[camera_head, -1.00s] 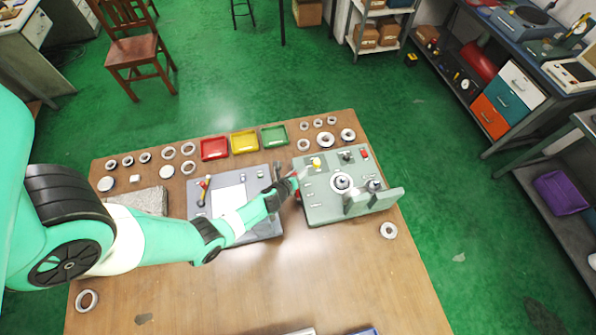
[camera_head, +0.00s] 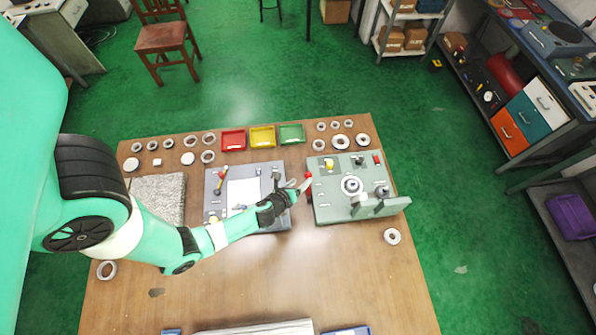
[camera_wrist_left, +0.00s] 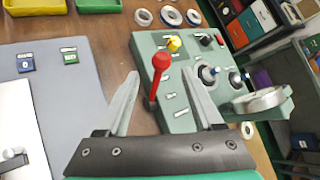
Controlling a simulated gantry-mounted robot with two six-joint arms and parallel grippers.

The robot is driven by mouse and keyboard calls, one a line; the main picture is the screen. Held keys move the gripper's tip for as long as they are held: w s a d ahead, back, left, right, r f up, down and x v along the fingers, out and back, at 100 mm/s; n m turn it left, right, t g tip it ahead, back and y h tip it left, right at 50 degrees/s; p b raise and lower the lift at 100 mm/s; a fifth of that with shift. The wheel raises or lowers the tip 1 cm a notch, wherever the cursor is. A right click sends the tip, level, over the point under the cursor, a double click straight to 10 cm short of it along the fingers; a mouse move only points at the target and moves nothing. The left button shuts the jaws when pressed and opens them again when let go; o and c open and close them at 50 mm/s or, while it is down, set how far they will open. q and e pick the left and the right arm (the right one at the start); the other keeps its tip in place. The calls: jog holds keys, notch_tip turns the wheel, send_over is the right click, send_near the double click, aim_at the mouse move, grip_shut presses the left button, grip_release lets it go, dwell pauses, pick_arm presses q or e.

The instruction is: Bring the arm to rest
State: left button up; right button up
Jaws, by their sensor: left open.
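My left gripper (camera_head: 298,184) is open, with its fingers at the left edge of the green fixture (camera_head: 330,208). In the left wrist view, its two fingers (camera_wrist_left: 160,74) are spread wide with nothing held between them. A lever with a red knob (camera_wrist_left: 161,62) shows between the fingertips in that view, in front of the fixture's left side. The lever (camera_head: 308,177) stands just beyond the fingertips in the head view. Whether a finger touches it I cannot tell. My right gripper is out of view.
A grey panel (camera_head: 270,190) lies under my left forearm and hand. Red (camera_head: 233,139), yellow (camera_head: 262,137) and green (camera_head: 291,134) trays line the back. Several rings lie along the table's back; one ring (camera_head: 392,236) lies at right.

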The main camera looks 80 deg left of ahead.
pick_arm(q)
jog(key=shift+s+d+r, duration=0.35)
jog(key=shift+s, duration=0.05)
